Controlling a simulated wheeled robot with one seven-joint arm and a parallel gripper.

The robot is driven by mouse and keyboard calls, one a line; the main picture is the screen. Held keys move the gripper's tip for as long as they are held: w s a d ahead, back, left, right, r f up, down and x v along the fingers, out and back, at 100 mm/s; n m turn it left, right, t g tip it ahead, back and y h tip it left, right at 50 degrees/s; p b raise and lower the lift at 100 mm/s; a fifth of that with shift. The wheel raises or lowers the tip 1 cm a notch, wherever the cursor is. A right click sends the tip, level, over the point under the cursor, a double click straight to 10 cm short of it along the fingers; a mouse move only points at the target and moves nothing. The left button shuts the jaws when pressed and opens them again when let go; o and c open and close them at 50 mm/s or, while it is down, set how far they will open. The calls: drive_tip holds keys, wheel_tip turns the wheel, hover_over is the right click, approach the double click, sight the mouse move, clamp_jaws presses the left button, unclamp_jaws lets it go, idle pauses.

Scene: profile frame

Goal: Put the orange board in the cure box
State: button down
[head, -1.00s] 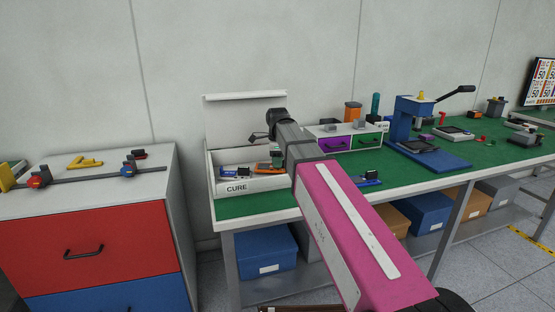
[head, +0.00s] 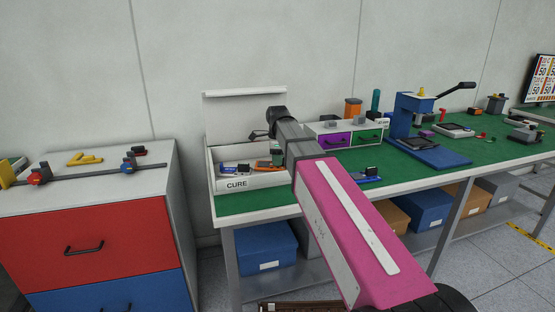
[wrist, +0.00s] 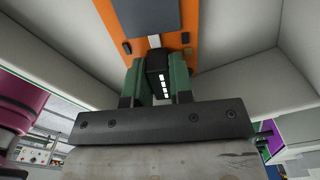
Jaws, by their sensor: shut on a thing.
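The cure box (head: 252,184) is a white open box marked CURE at the left end of the green bench, its lid raised. The orange board (head: 263,164) is inside the box outline in the head view, beside a blue board (head: 235,169). My gripper (head: 277,159) points down over the box's right part. In the wrist view my green fingers (wrist: 157,85) are shut on a black part at the edge of the orange board (wrist: 189,20), with white walls around it. Whether the board touches the box floor is hidden.
A drawer unit with a purple and a green drawer (head: 369,139) stands right of the box. Another blue board (head: 366,177) lies on the bench near the front edge. A blue press (head: 411,122) stands farther right. The box's raised lid (head: 228,118) stands behind.

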drive_tip(key=shift+f, duration=0.3)
drive_tip(key=c, duration=0.9)
unclamp_jaws()
wheel_tip(320, 180, up, 11)
drive_tip(key=shift+f, duration=0.1)
